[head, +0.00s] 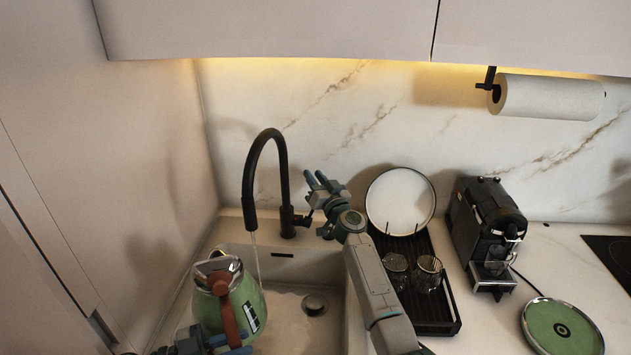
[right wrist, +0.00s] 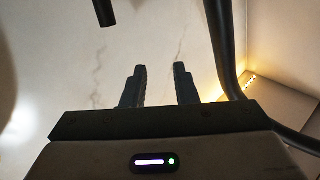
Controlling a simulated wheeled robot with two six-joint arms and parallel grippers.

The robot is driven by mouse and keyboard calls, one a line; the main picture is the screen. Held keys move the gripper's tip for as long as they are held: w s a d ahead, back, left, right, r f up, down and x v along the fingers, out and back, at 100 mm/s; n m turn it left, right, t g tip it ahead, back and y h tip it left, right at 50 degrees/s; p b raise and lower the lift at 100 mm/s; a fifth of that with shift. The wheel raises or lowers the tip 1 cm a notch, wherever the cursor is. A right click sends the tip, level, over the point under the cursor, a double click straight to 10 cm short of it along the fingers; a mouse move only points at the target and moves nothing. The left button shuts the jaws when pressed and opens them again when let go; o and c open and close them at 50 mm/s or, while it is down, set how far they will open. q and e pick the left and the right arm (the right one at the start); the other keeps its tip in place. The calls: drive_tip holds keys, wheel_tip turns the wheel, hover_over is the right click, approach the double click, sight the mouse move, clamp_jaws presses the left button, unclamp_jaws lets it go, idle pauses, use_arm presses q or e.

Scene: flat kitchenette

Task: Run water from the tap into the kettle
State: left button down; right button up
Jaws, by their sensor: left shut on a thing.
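The green kettle (head: 246,304), with a brown handle and a steel top, is tilted over the left part of the sink. My left gripper (head: 228,343) is at its handle, low in the picture, and shut on it. The black tap (head: 281,165) arches above; a thin water stream (head: 256,256) falls from its spout along the kettle's right side. I cannot tell whether it enters the kettle. My right gripper (head: 319,184) is open and empty, right of the tap near its lever (head: 302,219). Its fingers (right wrist: 160,88) are apart in the right wrist view, which also shows the tap spout (right wrist: 104,12).
The sink (head: 285,257) has a drain (head: 314,304) right of the kettle. A black rack (head: 438,316) with a plate (head: 400,201) and glasses (head: 428,273) stands right of my right arm.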

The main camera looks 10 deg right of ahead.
sight(256, 293)
use_arm(q)
drive_tip(key=shift+r, duration=0.2)
use_arm(e)
drive_tip(key=shift+r, duration=0.1)
use_arm(q)
drive_tip(key=shift+r, duration=0.15)
drive_tip(key=shift+w+d, duration=0.2)
drive_tip(key=shift+w, duration=0.1)
drive_tip(key=w+d, duration=0.2)
drive_tip(key=w, duration=0.1)
drive_tip(key=w+d, duration=0.2)
drive_tip(key=w, duration=0.2)
drive_tip(key=w+d, duration=0.3)
drive_tip(key=w, duration=0.1)
drive_tip(key=shift+s, duration=0.1)
idle(2.4)
